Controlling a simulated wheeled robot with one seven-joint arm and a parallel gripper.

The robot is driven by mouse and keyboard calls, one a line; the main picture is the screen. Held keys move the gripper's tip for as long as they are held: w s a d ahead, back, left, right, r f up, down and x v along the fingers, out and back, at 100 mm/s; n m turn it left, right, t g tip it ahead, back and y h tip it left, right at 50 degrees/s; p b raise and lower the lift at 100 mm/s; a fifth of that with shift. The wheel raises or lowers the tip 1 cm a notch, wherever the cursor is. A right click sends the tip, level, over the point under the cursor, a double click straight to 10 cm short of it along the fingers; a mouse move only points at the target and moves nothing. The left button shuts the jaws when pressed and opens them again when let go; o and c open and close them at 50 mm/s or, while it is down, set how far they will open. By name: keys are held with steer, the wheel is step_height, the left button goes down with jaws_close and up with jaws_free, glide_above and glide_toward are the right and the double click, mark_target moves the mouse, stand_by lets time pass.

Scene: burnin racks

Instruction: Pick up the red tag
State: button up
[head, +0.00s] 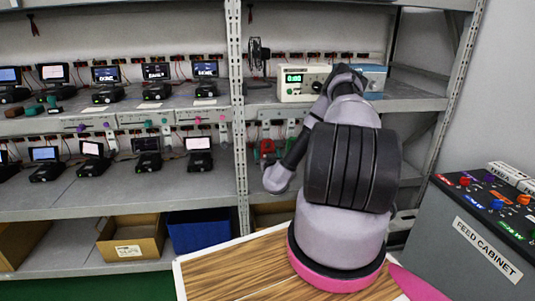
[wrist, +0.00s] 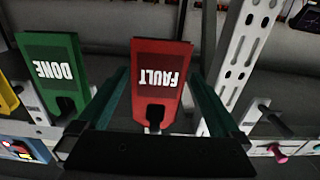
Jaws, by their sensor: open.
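The red tag (wrist: 158,98) reads FAULT, upside down in the wrist view, and has a slot at its lower end over a dark peg. My gripper (wrist: 160,76) is open, with one dark green finger on each side of the red tag. A gap shows between the tag and the fingers, and I cannot tell how deep the fingers reach. In the head view the red tag (head: 267,147) hangs below the middle shelf's edge, beside the rack post. My gripper's fingers cannot be made out in that view.
A green DONE tag (wrist: 52,68) hangs close left of my gripper, with a yellow tag (wrist: 8,97) beyond it. A perforated white post (wrist: 240,60) stands close on the right. A feed cabinet (head: 465,240) stands at the right in the head view.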

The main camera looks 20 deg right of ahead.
mark_target(266, 149)
steer(key=x, duration=0.3)
steer(key=shift+w+d, duration=0.1)
steer(key=shift+d, duration=0.05)
steer(key=shift+c, duration=0.3)
steer(key=c, duration=1.4)
steer(key=shift+o, duration=0.2)
